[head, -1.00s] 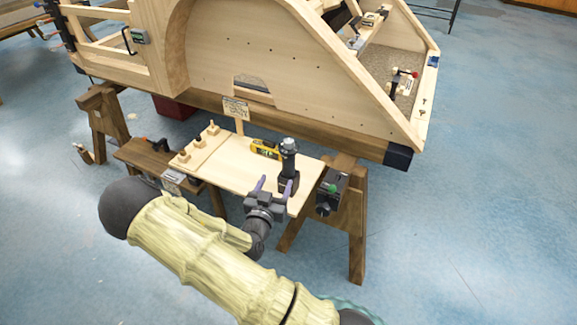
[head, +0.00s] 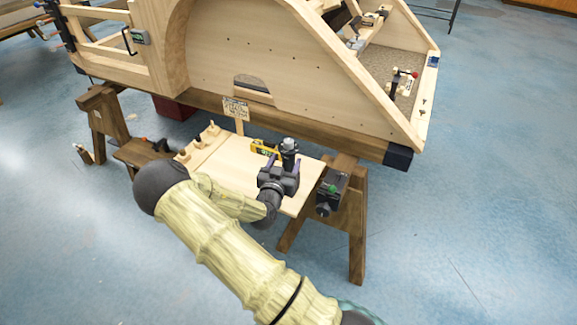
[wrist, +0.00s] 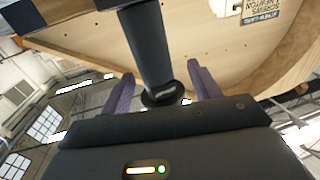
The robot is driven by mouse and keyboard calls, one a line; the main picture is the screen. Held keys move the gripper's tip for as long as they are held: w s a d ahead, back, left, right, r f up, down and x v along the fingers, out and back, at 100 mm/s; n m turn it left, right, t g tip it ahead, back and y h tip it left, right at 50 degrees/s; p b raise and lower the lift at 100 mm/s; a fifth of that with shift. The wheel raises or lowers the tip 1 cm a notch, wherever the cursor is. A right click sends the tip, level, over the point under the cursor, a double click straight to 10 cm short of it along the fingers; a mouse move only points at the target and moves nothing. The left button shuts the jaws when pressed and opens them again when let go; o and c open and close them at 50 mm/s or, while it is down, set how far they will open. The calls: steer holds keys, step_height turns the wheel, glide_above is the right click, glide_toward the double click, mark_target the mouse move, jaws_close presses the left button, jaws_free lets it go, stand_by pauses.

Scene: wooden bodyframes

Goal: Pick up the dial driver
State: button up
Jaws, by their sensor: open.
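The dial driver (head: 289,148), a dark upright tool with a grey round top, stands near the right end of the pale work board. Its lower part is hidden behind my gripper in the head view. My gripper (head: 282,166) is open, with its purple fingers pointing at the tool. In the wrist view, which is upside down, the driver's black handle (wrist: 152,50) and round collar (wrist: 163,96) show in the gap between the two fingers of my gripper (wrist: 160,88). I cannot tell whether either finger touches it.
A yellow tool (head: 260,148) lies just left of the driver on the board (head: 232,165). Wooden pegs (head: 210,132) stand at its left. A black device with a green knob (head: 330,192) is on the right trestle. The large wooden bodyframe (head: 250,60) rises behind.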

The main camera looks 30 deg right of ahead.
steer(key=x, duration=0.5)
steer(key=shift+s+d+f, duration=0.15)
steer(key=shift+s, duration=0.05)
steer(key=c, duration=1.2)
steer(key=shift+r, duration=0.25)
